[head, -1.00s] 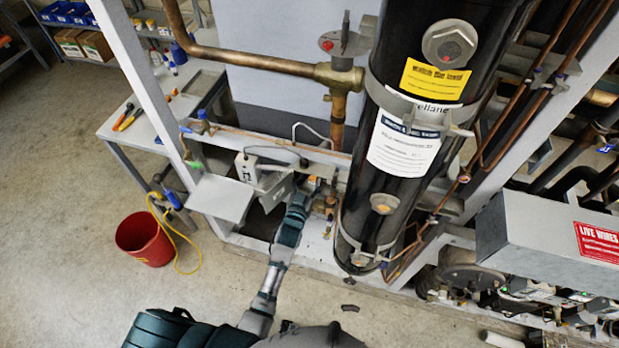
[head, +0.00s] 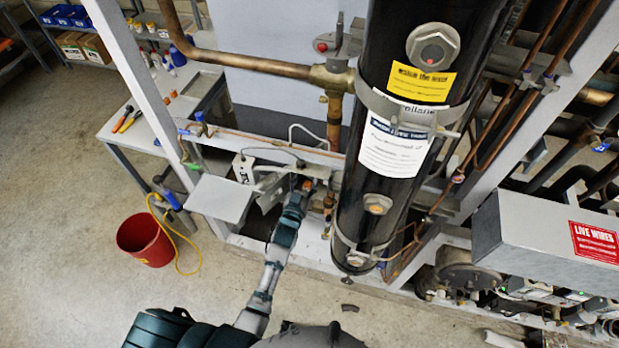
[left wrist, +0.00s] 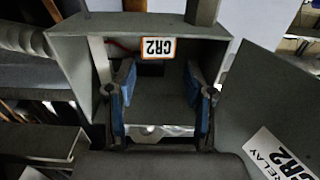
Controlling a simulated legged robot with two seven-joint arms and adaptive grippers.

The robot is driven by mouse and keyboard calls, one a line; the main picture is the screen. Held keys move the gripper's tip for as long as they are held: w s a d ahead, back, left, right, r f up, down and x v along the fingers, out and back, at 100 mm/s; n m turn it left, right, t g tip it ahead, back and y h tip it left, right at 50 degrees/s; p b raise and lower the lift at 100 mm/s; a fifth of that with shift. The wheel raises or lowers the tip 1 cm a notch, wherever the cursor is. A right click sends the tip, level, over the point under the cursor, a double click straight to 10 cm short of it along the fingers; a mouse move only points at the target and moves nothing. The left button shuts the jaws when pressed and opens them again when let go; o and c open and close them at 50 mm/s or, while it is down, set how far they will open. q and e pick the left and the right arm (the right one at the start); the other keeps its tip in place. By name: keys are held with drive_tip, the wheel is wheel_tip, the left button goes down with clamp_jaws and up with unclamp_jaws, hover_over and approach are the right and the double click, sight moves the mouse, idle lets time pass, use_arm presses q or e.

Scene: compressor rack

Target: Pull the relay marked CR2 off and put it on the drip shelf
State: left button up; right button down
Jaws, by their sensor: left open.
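In the left wrist view an open-fronted grey box (left wrist: 70,55) carries an upside-down CR2 tag (left wrist: 158,48) with an orange border. My left gripper (left wrist: 159,92) is open at the box mouth, one blue-padded finger on each side. A dark grey block, possibly the relay, shows dimly between the fingers; I cannot tell whether they touch it. A grey door (left wrist: 265,105) with a RELAY CR2 label stands open at the right. In the head view my left gripper (head: 297,193) reaches to the box and partly hides it. The flat grey drip shelf (head: 218,199) is empty, to its left. My right gripper is not in view.
A black compressor cylinder (head: 390,150) stands close right of my left gripper. A copper pipe (head: 250,62) runs above. A small light box (head: 244,168) with a cable sits behind the shelf. A red bucket (head: 146,240) stands on the floor at left.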

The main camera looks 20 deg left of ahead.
use_arm(q)
drive_tip(key=shift+d, duration=0.3)
drive_tip(key=shift+a, duration=0.35)
drive_tip(key=shift+d, duration=0.25)
drive_tip(key=c, duration=0.9)
clamp_jaws()
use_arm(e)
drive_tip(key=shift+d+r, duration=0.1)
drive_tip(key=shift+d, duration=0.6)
use_arm(q)
drive_tip(key=o, duration=1.4)
unclamp_jaws()
drive_tip(key=shift+a, duration=0.1)
drive_tip(key=shift+o, duration=0.4)
drive_tip(key=shift+d, duration=0.2)
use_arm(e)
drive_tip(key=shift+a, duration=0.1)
